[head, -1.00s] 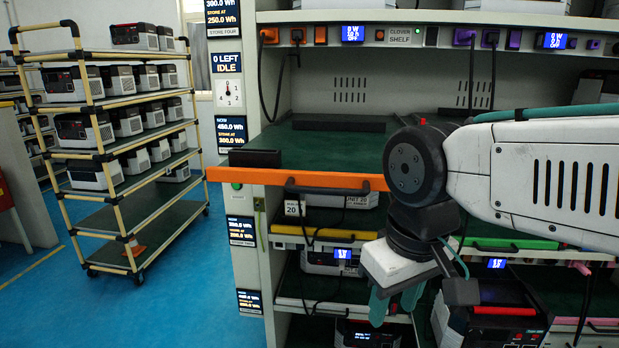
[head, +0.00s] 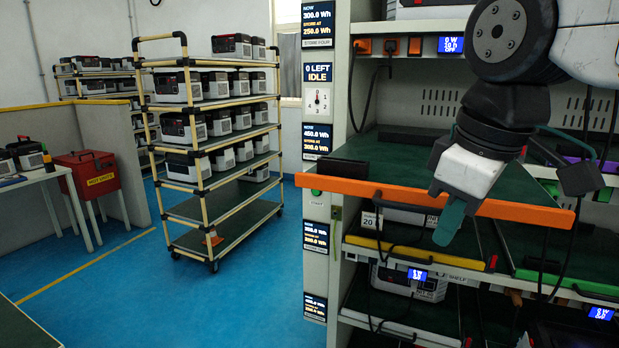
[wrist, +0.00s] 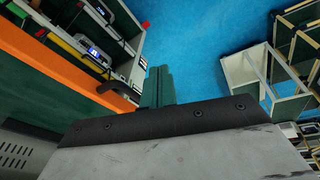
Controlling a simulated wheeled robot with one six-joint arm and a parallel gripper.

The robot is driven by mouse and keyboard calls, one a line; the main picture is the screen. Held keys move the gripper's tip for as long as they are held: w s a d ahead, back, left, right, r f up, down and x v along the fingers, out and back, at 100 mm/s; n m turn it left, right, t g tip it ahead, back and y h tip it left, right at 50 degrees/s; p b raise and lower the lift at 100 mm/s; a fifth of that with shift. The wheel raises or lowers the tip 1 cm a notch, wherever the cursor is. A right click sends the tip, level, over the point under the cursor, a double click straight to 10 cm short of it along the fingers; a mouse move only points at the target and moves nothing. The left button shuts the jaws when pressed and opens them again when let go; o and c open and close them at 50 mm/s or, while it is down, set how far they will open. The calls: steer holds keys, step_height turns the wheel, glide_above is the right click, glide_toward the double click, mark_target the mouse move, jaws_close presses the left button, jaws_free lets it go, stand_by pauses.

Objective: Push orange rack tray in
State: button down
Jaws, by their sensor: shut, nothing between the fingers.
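The orange rack tray (head: 400,192) has a long orange front edge and a green deck. In the head view its front edge stands out beyond the shelves below. A black handle (wrist: 118,92) on the orange front shows in the wrist view. My gripper (head: 449,224) has teal fingers, shut and empty, pointing down in front of the orange edge near its right half. In the wrist view the fingers (wrist: 158,84) lie together, just beside the handle. I cannot tell whether they touch the tray. My wrist hides part of the deck.
A yellow-edged shelf (head: 415,251) and a green-edged shelf (head: 570,284) lie below. A black block (head: 343,173) sits at the tray's left corner. Blue floor between is clear.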

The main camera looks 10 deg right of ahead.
steer(key=w+a+r+n, duration=0.5)
steer(key=a+r+n, duration=0.1)
steer(key=r+n, duration=0.25)
steer(key=n+h, duration=0.3)
steer(key=n, duration=1.1)
glide_toward(296, 177)
steer(key=s+a, duration=0.2)
steer(key=s, duration=0.5)
steer(key=shift+t, duration=0.4)
steer(key=shift+w+d+f, duration=0.65)
steer(key=shift+w+f, duration=0.5)
steer(key=shift+f, duration=0.25)
steer(key=shift+w+d+f, duration=0.7)
steer(key=shift+w+f, duration=0.4)
steer(key=shift+f, duration=0.35)
steer(key=shift+w+d+f, duration=0.65)
steer(key=shift+w+f, duration=0.5)
steer(key=shift+f, duration=0.25)
